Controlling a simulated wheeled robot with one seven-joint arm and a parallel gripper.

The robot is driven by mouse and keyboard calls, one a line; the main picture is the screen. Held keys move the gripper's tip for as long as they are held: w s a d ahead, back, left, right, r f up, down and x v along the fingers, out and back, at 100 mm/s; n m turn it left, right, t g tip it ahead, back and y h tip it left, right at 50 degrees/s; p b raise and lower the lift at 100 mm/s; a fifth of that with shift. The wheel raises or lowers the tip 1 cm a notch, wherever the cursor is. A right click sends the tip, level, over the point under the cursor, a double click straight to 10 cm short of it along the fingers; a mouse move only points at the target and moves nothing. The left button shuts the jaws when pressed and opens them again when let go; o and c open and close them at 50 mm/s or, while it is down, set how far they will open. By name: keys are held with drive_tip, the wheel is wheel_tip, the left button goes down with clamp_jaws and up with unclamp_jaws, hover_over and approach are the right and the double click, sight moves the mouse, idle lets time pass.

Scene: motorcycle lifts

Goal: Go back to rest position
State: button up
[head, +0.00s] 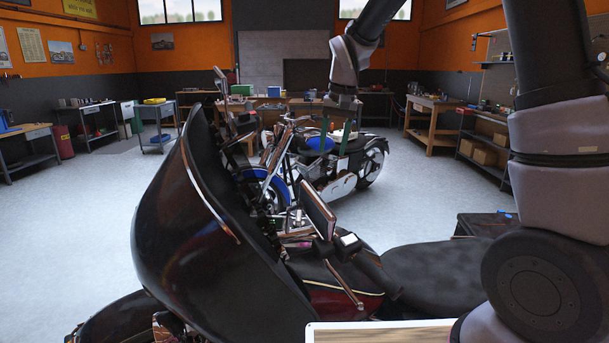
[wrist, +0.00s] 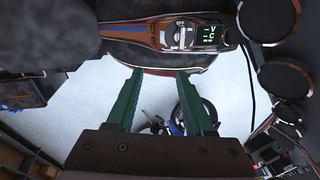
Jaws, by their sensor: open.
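My gripper (head: 333,142) hangs from my arm above the black motorcycle (head: 200,230), which fills the front of the head view. Its two green fingers point down. In the wrist view my gripper (wrist: 158,78) shows its fingers spread apart with nothing between them. The motorcycle's console (wrist: 165,35), with a small display of green characters (wrist: 207,33), lies beyond the fingertips. The fingertips overlap the console's lower edge in the picture; I cannot tell whether they touch anything.
A blue and chrome motorcycle (head: 275,185) stands behind on the pale floor (head: 95,215). Workbenches (head: 430,118) line the walls. A dark box (head: 485,224) sits at the right. The black motorcycle's screen, mirror and handlebar parts (head: 318,215) rise below my gripper. Round gauges (wrist: 285,80) show at the wrist view's right.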

drive_tip(key=s+d+r+m+t+y, duration=0.1)
drive_tip(key=s+d+r+t, duration=0.1)
drive_tip(key=s+d+r, duration=0.85)
drive_tip(key=s+d+m+t, duration=0.1)
drive_tip(key=s+d, duration=0.2)
drive_tip(key=s, duration=0.3)
drive_tip(key=s+d+r+t, duration=0.1)
drive_tip(key=s+d+t, duration=0.1)
drive_tip(key=s+d, duration=0.2)
drive_tip(key=s, duration=0.3)
drive_tip(key=shift+r+m, duration=0.25)
drive_tip(key=shift+m, duration=0.15)
